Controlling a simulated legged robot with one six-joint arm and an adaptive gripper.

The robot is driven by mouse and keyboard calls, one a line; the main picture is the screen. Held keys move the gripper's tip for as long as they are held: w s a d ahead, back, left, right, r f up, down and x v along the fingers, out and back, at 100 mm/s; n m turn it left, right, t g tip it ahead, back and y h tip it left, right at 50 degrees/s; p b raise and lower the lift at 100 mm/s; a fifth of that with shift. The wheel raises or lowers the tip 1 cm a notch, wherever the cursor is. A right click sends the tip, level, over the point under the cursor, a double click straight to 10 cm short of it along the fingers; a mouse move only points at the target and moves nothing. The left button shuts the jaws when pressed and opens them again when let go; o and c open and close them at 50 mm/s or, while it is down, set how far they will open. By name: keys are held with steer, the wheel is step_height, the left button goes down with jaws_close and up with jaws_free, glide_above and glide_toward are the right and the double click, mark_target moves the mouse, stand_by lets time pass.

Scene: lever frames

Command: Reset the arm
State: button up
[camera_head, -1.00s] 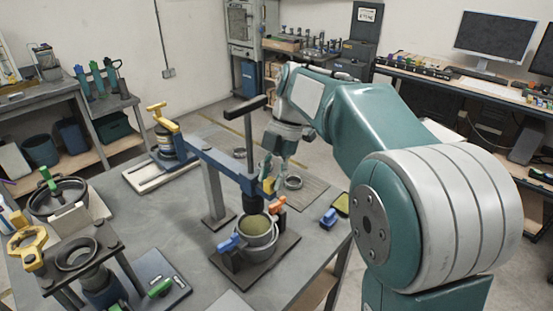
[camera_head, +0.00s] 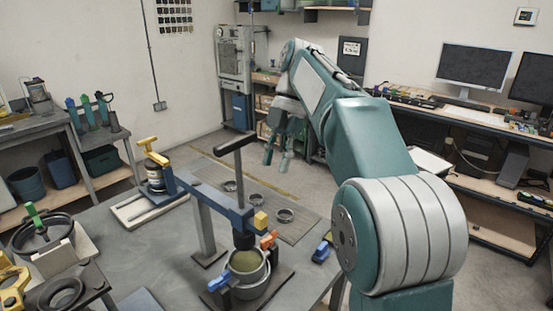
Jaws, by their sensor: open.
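My gripper (camera_head: 278,151) hangs from my teal and grey arm, beyond the press on the table. Its teal fingers point down, apart and empty, clear of the table fixtures. The lever frame (camera_head: 215,192) has a blue crossbar with a dark T-shaped handle and a yellow block at its end. Below it a round metal pot (camera_head: 248,270) with greenish contents sits on a dark base plate, with a blue clamp (camera_head: 219,284) and an orange clamp (camera_head: 268,240) at its sides.
The grey table (camera_head: 150,255) holds a yellow-topped fixture (camera_head: 155,170) on a white base, metal rings (camera_head: 284,215) and a blue block (camera_head: 322,250). A black bowl with a green handle (camera_head: 42,235) stands at left. A monitor bench (camera_head: 480,120) is at right. Open floor lies behind the table.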

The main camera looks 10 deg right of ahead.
steer(key=s+f+m+t+h, duration=0.1)
steer(key=s+f+m+t, duration=0.1)
steer(key=s+f+m, duration=0.2)
steer(key=s+d+f+m+t+h, duration=0.1)
steer(key=s+f+m+t, duration=0.2)
steer(key=s+m, duration=0.8)
steer(key=s+d+f+m+t+h, duration=0.1)
steer(key=s+f+m+t, duration=0.2)
steer(key=s+f+m, duration=0.4)
steer(key=s+m, duration=0.1)
steer(key=m, duration=0.2)
steer(key=shift+f+h, duration=0.25)
steer(key=shift+h, duration=0.05)
